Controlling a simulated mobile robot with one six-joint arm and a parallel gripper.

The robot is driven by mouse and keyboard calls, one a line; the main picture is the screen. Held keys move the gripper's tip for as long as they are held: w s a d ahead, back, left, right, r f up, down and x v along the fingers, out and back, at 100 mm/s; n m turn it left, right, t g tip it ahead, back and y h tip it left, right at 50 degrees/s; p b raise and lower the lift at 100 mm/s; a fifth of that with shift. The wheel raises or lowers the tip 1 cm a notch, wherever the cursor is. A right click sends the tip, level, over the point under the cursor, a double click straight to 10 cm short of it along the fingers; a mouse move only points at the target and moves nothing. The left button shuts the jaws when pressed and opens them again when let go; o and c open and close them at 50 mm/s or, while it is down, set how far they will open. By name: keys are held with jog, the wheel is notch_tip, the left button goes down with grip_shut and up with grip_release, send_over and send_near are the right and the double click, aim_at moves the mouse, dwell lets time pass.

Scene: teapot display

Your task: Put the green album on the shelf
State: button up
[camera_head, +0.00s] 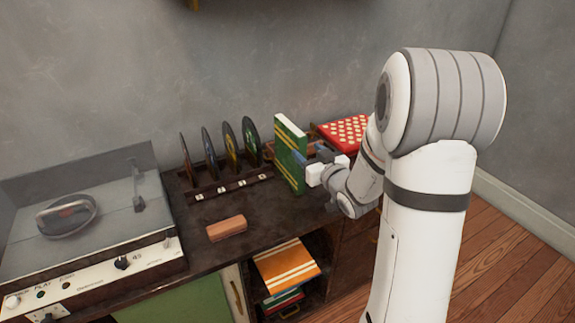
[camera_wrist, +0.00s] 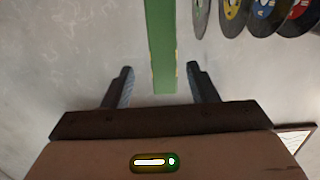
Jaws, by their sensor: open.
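The green album (camera_head: 291,158) stands upright on the dark cabinet top, just right of the record rack. It has pale bands near its top and bottom. My gripper (camera_head: 312,168) is at its right side, with the jaws open. In the wrist view the album (camera_wrist: 161,45) shows edge-on between the two spread fingers of my gripper (camera_wrist: 160,69), with a gap on both sides. Below the cabinet top is an open shelf compartment (camera_head: 326,266), where an orange striped album (camera_head: 286,265) lies above other albums.
A rack (camera_head: 232,188) with several upright records stands left of the album. A brown block (camera_head: 226,228) lies in front of it. A turntable (camera_head: 90,245) fills the left side. A red dotted box (camera_head: 344,133) is behind my arm. Some cabinet top around the block is bare.

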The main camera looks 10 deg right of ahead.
aim_at(294, 144)
jog(key=shift+w+a+f+y, duration=0.1)
jog(key=shift+w+f+y, duration=0.1)
jog(key=shift+f+y, duration=0.3)
jog(key=x, duration=0.7)
jog(key=shift+w+a+f, duration=0.15)
jog(key=shift+w+f, duration=0.1)
jog(key=shift+f, duration=0.1)
jog(key=shift+c, duration=0.4)
grip_shut()
jog(key=shift+r, duration=0.1)
